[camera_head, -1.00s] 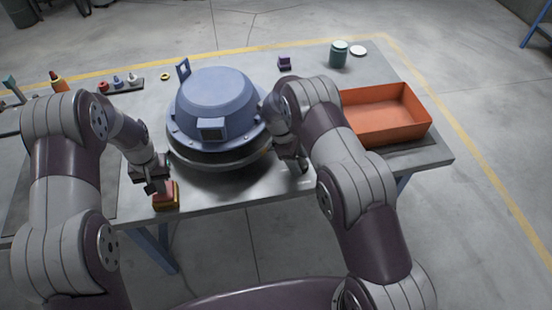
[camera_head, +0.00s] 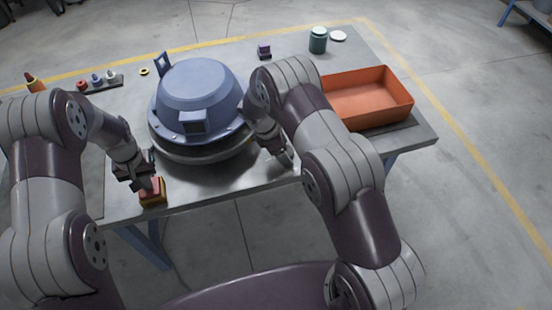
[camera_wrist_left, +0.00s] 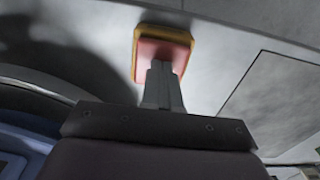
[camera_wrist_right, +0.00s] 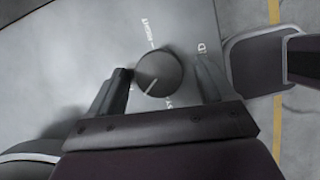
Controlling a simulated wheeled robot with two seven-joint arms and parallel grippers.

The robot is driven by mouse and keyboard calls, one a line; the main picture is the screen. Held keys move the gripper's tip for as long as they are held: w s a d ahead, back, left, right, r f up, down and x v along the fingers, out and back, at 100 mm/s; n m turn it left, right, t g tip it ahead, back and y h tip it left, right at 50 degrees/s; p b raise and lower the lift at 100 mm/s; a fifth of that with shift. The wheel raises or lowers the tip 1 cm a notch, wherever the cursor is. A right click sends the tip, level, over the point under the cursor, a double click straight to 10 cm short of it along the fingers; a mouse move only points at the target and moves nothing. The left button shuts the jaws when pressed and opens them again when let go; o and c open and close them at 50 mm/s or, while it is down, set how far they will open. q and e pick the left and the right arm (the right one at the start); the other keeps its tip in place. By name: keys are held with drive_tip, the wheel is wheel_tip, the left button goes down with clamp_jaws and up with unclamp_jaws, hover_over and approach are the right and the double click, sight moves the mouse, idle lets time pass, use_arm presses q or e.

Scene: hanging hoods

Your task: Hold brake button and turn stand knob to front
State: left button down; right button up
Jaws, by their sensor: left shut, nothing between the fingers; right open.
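The brake button (camera_head: 153,198) is a red pad on a yellow base at the table's front left edge. My left gripper (camera_head: 156,184) is shut with nothing between its fingers. In the left wrist view its fingertips (camera_wrist_left: 161,70) reach onto the red face of the button (camera_wrist_left: 176,47) and seem to touch it. The stand knob (camera_wrist_right: 158,72), dark and round with a white pointer line towards the lower left, shows in the right wrist view. My right gripper (camera_wrist_right: 161,66) is open, one finger on each side of the knob. In the head view my right arm hides the knob.
A blue domed hood (camera_head: 202,88) sits on a round stand (camera_head: 200,152) between my arms. An orange bin (camera_head: 368,110) stands at the right. A green jar (camera_head: 318,40) and a purple block (camera_head: 264,51) are at the back. Printed labels surround the knob.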

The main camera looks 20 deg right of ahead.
use_arm(q)
drive_tip(key=shift+s+f, duration=0.1)
use_arm(e)
drive_tip(key=n, duration=0.2)
drive_tip(key=n+t, duration=0.1)
drive_tip(key=shift+s+n, duration=0.25)
drive_tip(key=shift+n, duration=0.05)
drive_tip(key=shift+r+n+t, duration=0.2)
drive_tip(key=shift+n+t, duration=0.4)
drive_tip(key=shift+n, duration=0.6)
drive_tip(key=v, duration=1.2)
drive_tip(key=s+m+g+y, duration=0.2)
drive_tip(key=s+m+y, duration=0.1)
drive_tip(key=s+m, duration=0.85)
use_arm(q)
wheel_tip(320, 180, up, 3)
drive_tip(key=p, duration=0.2)
drive_tip(key=shift+f+p, duration=0.2)
drive_tip(key=shift+p, duration=0.1)
drive_tip(key=shift+r, duration=0.2)
use_arm(e)
drive_tip(key=s+d+r+m+t+y, duration=0.1)
drive_tip(key=s+d+r+m, duration=0.2)
drive_tip(key=s+r+m, duration=0.4)
wheel_tip(320, 180, up, 3)
drive_tip(key=m, duration=0.4)
drive_tip(key=shift+s+d+t, duration=0.2)
drive_tip(key=shift+s+t, duration=0.1)
drive_tip(key=shift+s, duration=0.1)
